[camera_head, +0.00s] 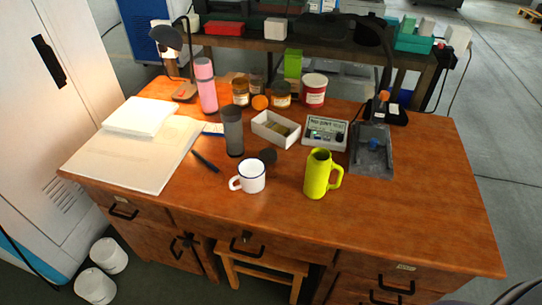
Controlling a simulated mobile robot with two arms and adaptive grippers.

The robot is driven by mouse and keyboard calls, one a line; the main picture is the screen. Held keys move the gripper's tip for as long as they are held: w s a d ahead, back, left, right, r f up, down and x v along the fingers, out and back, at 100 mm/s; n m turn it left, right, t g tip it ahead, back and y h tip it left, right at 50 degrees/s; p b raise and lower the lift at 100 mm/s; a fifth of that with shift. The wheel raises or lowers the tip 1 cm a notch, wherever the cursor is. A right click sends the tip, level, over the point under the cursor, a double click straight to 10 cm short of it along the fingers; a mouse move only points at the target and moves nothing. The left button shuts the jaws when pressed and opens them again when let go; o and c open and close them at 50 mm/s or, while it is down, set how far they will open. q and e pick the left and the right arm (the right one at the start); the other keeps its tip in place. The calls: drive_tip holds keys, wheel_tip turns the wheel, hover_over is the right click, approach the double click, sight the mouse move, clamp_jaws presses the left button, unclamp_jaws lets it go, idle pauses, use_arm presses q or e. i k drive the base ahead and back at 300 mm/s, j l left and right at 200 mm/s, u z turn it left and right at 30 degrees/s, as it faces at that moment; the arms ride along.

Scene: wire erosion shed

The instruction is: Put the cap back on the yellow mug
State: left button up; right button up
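The yellow mug (317,176) stands upright near the front middle of the wooden desk, its handle to the right and its top uncovered. A small dark round piece (268,155), which looks like a cap, lies on the desk to the left of and behind the mug. An orange round lid (260,102) lies farther back by the amber jars; I cannot tell for certain which of the two fits the mug. Neither of my grippers can be made out.
A white mug (250,177) and grey tumbler (233,132) stand left of the yellow mug. A white box (262,132), a meter (324,134) and a dark stand (371,155) are behind it. The desk (425,205) is clear at front right.

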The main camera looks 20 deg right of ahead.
sight(317, 174)
drive_tip(key=i+j+z, duration=0.2)
drive_tip(key=j, duration=0.35)
drive_tip(key=i+j+z, duration=0.2)
drive_tip(key=j, duration=0.4)
drive_tip(key=j+z, duration=0.2)
drive_tip(key=j, duration=0.35)
